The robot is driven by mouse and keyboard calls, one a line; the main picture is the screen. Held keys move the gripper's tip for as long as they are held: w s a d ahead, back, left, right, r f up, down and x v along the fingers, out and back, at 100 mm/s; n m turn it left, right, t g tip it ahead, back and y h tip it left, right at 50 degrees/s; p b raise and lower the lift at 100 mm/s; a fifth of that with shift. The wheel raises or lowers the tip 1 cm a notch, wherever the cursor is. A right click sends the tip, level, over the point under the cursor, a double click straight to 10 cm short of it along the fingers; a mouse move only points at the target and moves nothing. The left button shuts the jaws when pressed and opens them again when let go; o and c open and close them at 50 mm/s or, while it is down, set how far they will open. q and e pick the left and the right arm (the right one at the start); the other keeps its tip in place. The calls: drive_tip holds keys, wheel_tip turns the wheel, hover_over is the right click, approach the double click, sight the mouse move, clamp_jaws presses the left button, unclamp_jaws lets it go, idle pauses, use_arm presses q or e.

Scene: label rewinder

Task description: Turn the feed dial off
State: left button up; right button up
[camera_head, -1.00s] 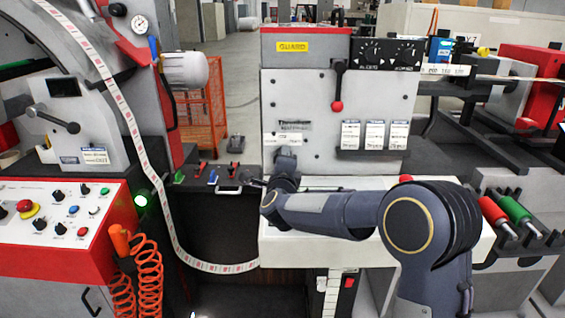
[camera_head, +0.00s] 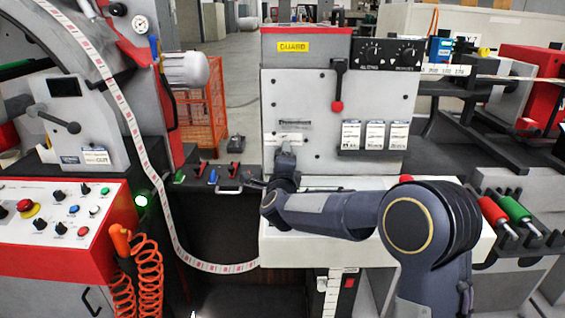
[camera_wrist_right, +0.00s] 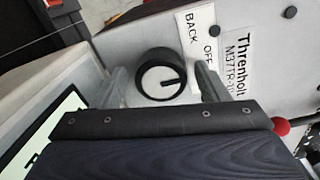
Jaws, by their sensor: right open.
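The feed dial (camera_wrist_right: 161,75) is a round black knob with a white face and a dark pointer line, on the grey panel. In the right wrist view the pointer points right. A white label reading "BACK" and "OFF" (camera_wrist_right: 196,40) is just beyond it. My right gripper (camera_wrist_right: 162,78) is open, with one finger on each side of the dial; I cannot tell whether either finger touches it. In the head view my right gripper (camera_head: 284,160) is at the front panel of the grey machine (camera_head: 330,105) and hides the dial. My left gripper is not in view.
A red-knobbed lever (camera_head: 337,90) hangs on the panel above and right of my gripper. Two more dials sit on a black box (camera_head: 388,53) at the upper right. A printed label web (camera_head: 150,170) runs down left of the machine. A white ledge (camera_head: 345,183) lies below the gripper.

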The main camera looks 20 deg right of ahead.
drive_tip(key=b+v, duration=0.1)
drive_tip(key=v, duration=0.6)
drive_tip(key=shift+s+a, duration=0.15)
drive_tip(key=shift+s, duration=0.25)
drive_tip(key=shift+r, duration=0.2)
drive_tip(key=s+d+r+n+g+y+p, duration=0.1)
drive_tip(key=s+r+n+g+y+p, duration=0.2)
drive_tip(key=s+n, duration=0.35)
drive_tip(key=s+d+r+n+y+p, duration=0.1)
drive_tip(key=s+r+n+y+p, duration=0.2)
drive_tip(key=s+n+y, duration=0.3)
drive_tip(key=s+f+n+g+p, duration=0.2)
drive_tip(key=s+f+n+g, duration=0.2)
drive_tip(key=s, duration=0.8)
drive_tip(key=s+d+f+n+g+p, duration=0.1)
drive_tip(key=s+f+n+g, duration=0.3)
drive_tip(key=s, duration=0.9)
drive_tip(key=shift+s+f+n+g+p, duration=0.25)
drive_tip(key=shift+f+n+g+p, duration=0.15)
drive_tip(key=shift+n+p, duration=0.3)
drive_tip(key=shift+r, duration=0.1)
